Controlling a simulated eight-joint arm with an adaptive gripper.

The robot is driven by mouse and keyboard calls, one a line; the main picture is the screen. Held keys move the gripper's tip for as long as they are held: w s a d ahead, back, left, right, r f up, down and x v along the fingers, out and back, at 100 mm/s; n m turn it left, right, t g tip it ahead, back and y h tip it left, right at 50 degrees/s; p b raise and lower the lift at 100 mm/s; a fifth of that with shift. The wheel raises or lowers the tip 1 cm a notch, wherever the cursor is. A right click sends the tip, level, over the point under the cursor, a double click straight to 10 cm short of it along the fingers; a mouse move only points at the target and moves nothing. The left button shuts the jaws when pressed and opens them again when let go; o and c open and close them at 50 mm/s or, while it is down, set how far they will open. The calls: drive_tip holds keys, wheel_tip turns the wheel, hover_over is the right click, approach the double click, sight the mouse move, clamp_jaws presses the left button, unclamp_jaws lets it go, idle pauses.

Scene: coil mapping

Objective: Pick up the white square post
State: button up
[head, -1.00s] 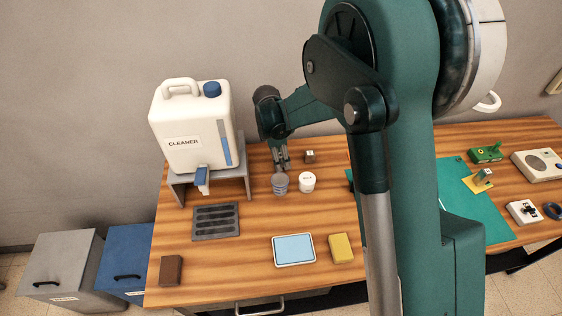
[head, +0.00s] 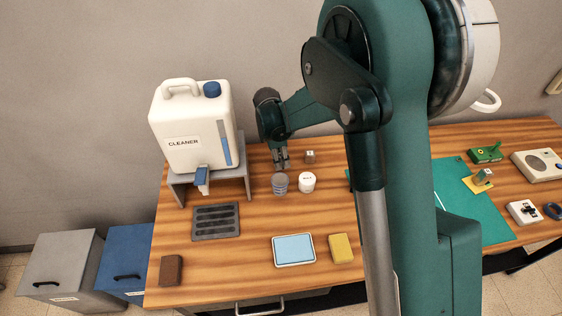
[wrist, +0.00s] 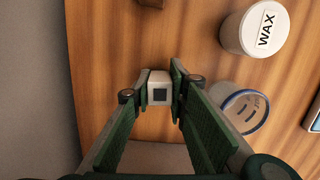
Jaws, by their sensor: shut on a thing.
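The white square post (wrist: 160,90) shows in the wrist view as a pale block with a dark square on its end face. It sits between the fingertips of my gripper (wrist: 158,88), which is shut on it. In the head view my gripper (head: 281,157) points down at the back of the wooden table, behind a grey ribbed jar (head: 280,184). The post cannot be made out there. From these views I cannot tell whether the post touches the table.
A white wax jar (head: 307,182) and a small block (head: 310,157) stand right of my gripper. The cleaner jug (head: 190,125) on its stand is to the left. A slotted dark tray (head: 215,222) and a blue-topped tray (head: 294,250) lie in front, with bare wood between.

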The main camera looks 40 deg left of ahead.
drive_tip(key=shift+r, duration=0.15)
drive_tip(key=shift+r, duration=4.85)
